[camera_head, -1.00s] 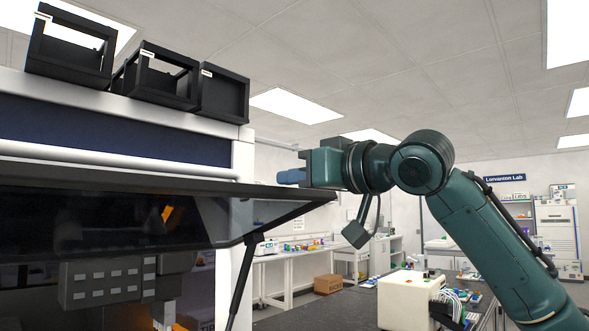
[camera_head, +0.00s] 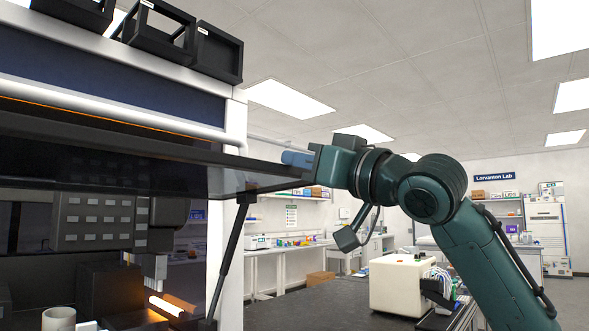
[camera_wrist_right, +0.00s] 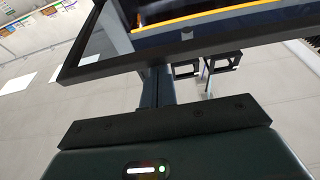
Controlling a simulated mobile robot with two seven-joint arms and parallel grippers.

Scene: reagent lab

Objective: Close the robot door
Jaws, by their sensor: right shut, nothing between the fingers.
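The robot door (camera_head: 110,168) is a dark glass panel with a black frame, on the front of a white and navy machine (camera_head: 105,75). It stands out from the opening, raised nearly level, with a black strut (camera_head: 232,255) below it. My right gripper (camera_head: 297,158) is shut and empty at the door's outer right edge, its bluish fingers just above the frame; I cannot tell whether they touch. In the right wrist view the fingers (camera_wrist_right: 158,85) reach up to the door frame (camera_wrist_right: 110,70), their tips partly hidden by it. My left gripper is out of view.
Black open boxes (camera_head: 160,25) sit on top of the machine. The open interior below the door shows dark modules (camera_head: 92,218) and a white cup (camera_head: 59,319). A cream box (camera_head: 398,285) with cables stands on a dark bench (camera_head: 330,305) below my right arm.

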